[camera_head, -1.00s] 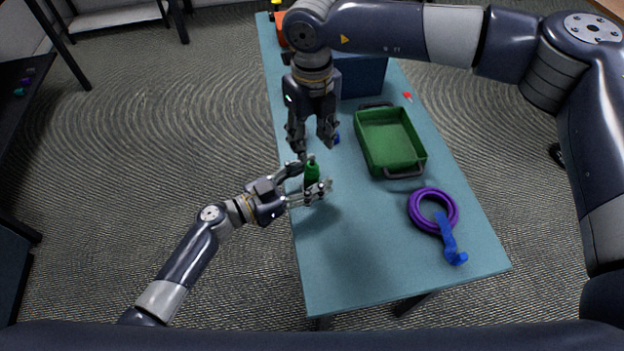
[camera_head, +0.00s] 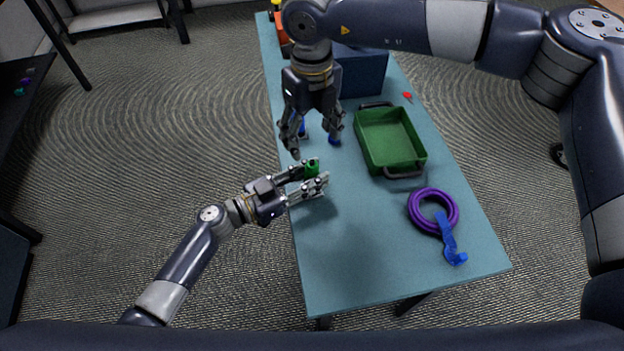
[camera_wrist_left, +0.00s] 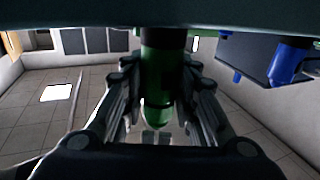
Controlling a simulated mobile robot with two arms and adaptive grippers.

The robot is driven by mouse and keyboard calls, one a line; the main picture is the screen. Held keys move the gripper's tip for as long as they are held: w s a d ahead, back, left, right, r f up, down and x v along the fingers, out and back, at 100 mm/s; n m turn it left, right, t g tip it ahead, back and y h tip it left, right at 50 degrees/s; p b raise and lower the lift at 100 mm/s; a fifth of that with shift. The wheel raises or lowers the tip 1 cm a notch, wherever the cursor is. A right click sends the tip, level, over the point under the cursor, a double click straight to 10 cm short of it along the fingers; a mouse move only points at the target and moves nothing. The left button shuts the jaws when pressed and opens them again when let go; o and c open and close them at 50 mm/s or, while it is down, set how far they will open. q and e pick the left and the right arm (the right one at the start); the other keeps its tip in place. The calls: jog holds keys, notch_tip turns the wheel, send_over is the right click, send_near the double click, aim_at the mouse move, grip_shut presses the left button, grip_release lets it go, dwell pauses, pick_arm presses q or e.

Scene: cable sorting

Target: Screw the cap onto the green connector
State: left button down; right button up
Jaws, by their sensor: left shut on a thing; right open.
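The green connector (camera_head: 312,169) is between the fingers of my left gripper (camera_head: 315,177), which is shut on it above the near left part of the table. In the left wrist view the green connector (camera_wrist_left: 158,75) shows as a dark green cylinder with a rounded end between the fingers. My right gripper (camera_head: 314,140) is open and empty, pointing down just above and behind the connector, apart from it. I cannot make out a separate cap in either view.
The blue-green table (camera_head: 370,270) is clear in front. A green tray (camera_head: 361,152) with dark handles stands right of the grippers. A purple cable coil (camera_head: 415,212) and a blue cable piece (camera_head: 449,240) lie front right.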

notch_tip(320, 180, up, 11)
dwell(0.3)
jog(key=shift+f, duration=0.15)
pick_arm(q)
jog(key=c, duration=1.2)
grip_release()
jog(key=shift+a, duration=0.1)
jog(key=v, duration=1.2)
